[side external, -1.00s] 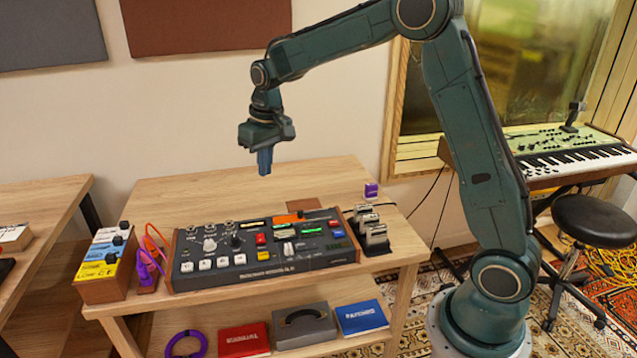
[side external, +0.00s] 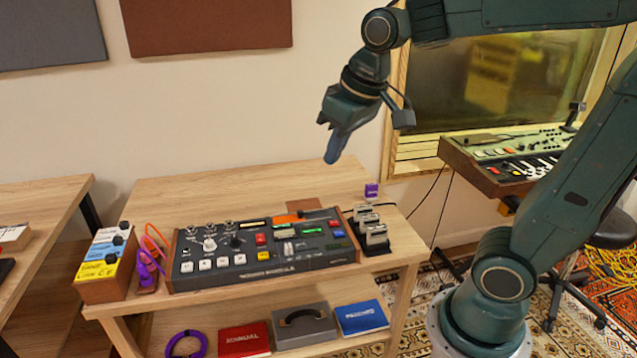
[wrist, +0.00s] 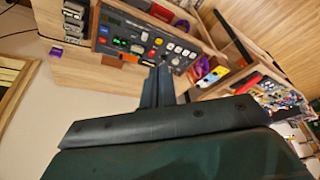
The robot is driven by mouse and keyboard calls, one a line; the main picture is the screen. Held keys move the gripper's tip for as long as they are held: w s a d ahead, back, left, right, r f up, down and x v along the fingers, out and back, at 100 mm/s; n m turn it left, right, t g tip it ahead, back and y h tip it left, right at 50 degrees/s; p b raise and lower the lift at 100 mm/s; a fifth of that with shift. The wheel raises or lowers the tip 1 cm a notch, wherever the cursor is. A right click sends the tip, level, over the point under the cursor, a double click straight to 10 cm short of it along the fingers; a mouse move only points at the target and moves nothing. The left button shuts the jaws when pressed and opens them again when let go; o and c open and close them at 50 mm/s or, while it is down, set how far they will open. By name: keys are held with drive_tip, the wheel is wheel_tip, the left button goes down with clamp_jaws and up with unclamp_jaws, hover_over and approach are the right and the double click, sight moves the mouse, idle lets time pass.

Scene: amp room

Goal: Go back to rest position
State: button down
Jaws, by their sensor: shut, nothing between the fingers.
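My gripper (side external: 335,150) hangs in the air above the back right part of the wooden table (side external: 160,195), clear of everything. Its blue fingers are shut and empty, pointing down and slightly left in the side external view. In the wrist view my gripper (wrist: 158,85) shows its fingers together, with the table's equipment beyond them. My arm is folded back over the right side of the side external view.
A control panel (side external: 262,272) with coloured buttons lies on the table. Several grey modules (side external: 372,232) and a purple block (side external: 371,190) sit to its right. A yellow and blue box (side external: 105,265) stands left. A keyboard (side external: 515,160) is behind my arm. Air above the table is free.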

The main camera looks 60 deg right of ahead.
drive_tip(key=s+a+f+t, duration=0.1)
drive_tip(key=s+f, duration=0.1)
drive_tip(key=s, duration=0.9)
drive_tip(key=shift+s+a+f+n, duration=0.2)
drive_tip(key=shift+s+n, duration=0.05)
drive_tip(key=shift+n, duration=0.15)
